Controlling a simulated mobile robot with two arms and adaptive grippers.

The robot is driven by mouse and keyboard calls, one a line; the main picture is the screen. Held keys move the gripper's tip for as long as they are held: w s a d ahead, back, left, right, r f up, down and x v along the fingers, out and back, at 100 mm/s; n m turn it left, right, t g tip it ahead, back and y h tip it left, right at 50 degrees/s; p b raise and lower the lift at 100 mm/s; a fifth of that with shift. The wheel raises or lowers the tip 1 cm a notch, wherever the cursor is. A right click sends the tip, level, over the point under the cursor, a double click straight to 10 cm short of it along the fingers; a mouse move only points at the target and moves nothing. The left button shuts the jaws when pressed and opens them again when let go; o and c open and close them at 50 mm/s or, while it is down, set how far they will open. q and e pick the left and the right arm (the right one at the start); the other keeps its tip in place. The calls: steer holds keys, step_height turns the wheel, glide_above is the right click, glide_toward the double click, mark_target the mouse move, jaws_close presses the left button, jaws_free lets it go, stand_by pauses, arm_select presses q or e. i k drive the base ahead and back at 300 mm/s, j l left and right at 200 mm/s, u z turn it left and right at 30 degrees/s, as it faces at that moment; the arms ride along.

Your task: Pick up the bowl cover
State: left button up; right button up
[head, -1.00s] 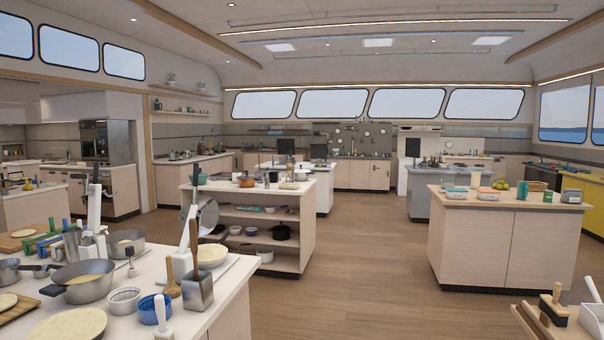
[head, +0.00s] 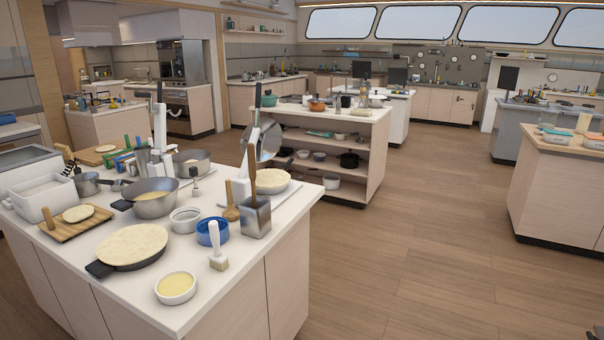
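I cannot tell for sure which thing is the bowl cover. A round, shiny, lid-like disc (head: 263,145) stands tilted near the far right end of the near counter (head: 200,305), partly behind an upright handle. Bowls on this counter include a small white one (head: 186,220), a blue one (head: 211,232) and a white one with yellow contents (head: 176,288). None of these bowls has a cover on it. Neither of my grippers is in view.
The near counter is crowded with pans (head: 135,247), a wooden board (head: 78,224), a metal utensil holder (head: 256,216) and white containers (head: 42,193). A shelved island (head: 375,160) stands behind. The wooden floor (head: 420,250) to the right is clear.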

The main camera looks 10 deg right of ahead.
mark_target(372, 96)
steer(key=i+l+z, duration=0.35)
steer(key=i, duration=0.2)
steer(key=i+l+z, duration=0.3)
steer(key=i, duration=0.3)
steer(key=i+z, duration=0.35)
steer(key=i, duration=3.95)
steer(key=j, duration=0.15)
